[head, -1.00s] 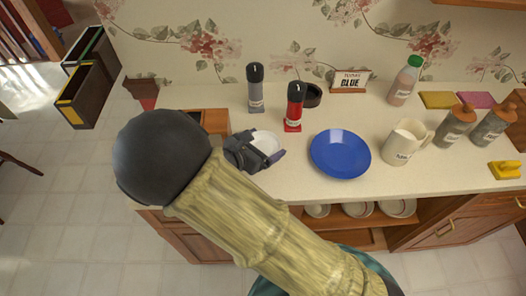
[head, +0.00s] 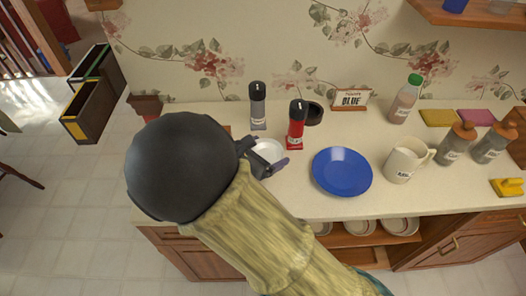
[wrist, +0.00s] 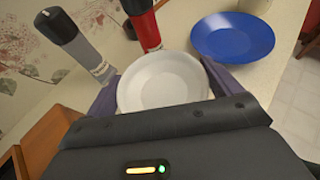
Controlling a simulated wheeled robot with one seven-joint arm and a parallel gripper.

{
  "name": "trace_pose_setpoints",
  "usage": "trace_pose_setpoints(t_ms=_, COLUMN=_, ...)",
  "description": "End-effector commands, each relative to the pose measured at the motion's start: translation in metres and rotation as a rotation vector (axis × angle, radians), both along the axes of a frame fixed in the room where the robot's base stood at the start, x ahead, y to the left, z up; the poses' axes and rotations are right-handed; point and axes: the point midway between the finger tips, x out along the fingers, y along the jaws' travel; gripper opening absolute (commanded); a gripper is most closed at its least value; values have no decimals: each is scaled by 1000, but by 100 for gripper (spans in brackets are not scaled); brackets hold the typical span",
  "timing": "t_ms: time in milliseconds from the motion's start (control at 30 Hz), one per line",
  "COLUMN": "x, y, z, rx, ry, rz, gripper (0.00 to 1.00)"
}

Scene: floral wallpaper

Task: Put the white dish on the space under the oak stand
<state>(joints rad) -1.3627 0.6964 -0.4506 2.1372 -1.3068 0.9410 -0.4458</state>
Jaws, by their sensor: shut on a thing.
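The white dish (head: 268,150) is small and round. It sits between the fingers of my gripper (head: 266,166), above or on the counter near the red grinder; I cannot tell whether it touches the counter. In the wrist view the dish (wrist: 162,82) is level or nearly so, with a purple-grey finger of my gripper (wrist: 161,86) on each side. An orange-brown wooden piece (wrist: 48,130), possibly the oak stand, shows at the wrist view's lower left. In the head view my arm hides most of that area.
A red grinder (head: 296,125) and a grey grinder (head: 257,105) stand just behind the dish. A blue plate (head: 342,172) lies to its right, then a cream mug (head: 406,158). A sign (head: 350,99) stands at the back. Several bowls sit on the shelf (head: 368,240) below the counter.

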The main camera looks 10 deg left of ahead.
Motion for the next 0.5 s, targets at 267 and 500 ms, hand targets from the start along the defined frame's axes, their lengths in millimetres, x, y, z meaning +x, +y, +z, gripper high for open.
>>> trace_pose_setpoints(t_ms=267, x=22, y=-36, z=15, rx=-6, ry=3, rz=-59, gripper=67)
trace_pose_setpoints(t_ms=500, x=44, y=-91, z=21, rx=-7, ry=4, rz=-134, gripper=67)
